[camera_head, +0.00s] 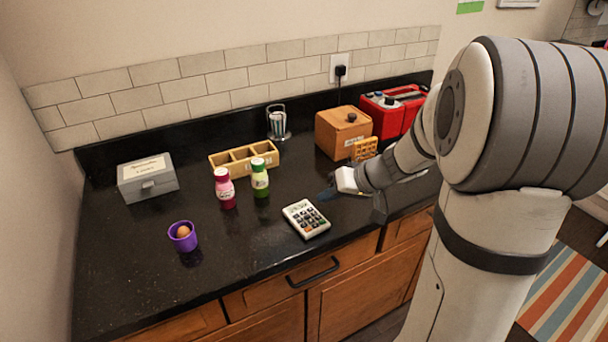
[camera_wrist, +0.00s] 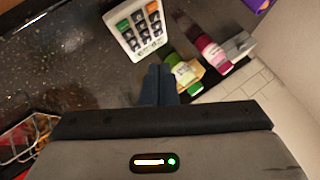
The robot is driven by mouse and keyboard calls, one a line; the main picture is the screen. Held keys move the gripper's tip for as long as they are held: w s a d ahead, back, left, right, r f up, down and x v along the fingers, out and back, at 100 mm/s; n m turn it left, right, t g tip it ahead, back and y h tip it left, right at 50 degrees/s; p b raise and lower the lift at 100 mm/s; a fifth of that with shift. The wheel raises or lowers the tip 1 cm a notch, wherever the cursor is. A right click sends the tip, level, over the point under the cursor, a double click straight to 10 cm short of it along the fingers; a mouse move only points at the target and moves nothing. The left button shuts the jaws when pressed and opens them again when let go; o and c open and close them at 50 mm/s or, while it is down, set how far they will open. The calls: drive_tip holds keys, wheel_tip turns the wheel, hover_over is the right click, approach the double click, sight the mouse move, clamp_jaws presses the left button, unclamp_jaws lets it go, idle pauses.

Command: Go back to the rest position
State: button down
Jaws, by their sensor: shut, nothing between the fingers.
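My gripper (camera_head: 328,194) is over the black counter, just right of the calculator in the head view. Its dark blue fingers (camera_wrist: 159,84) are together with nothing between them in the wrist view. The white calculator (camera_head: 306,219) lies on the counter near the front edge; it also shows at the top of the wrist view (camera_wrist: 138,28). The gripper appears apart from it. My arm covers the right part of the counter.
A pink bottle (camera_head: 225,188) and a green bottle (camera_head: 260,178) stand before a wooden organizer (camera_head: 230,168). A purple cup (camera_head: 183,237) holds a brown egg-like object. A grey box (camera_head: 147,179), wooden box (camera_head: 342,132) and red appliance (camera_head: 388,112) stand behind.

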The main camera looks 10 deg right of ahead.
drive_tip(key=s+r+m+g+h, duration=0.1)
drive_tip(key=s+h, duration=0.6)
drive_tip(key=s, duration=1.3)
drive_tip(key=shift+s+a+r+m+g, duration=0.35)
drive_tip(key=shift+r+g, duration=0.45)
drive_tip(key=shift+r, duration=0.55)
drive_tip(key=shift+w, duration=0.1)
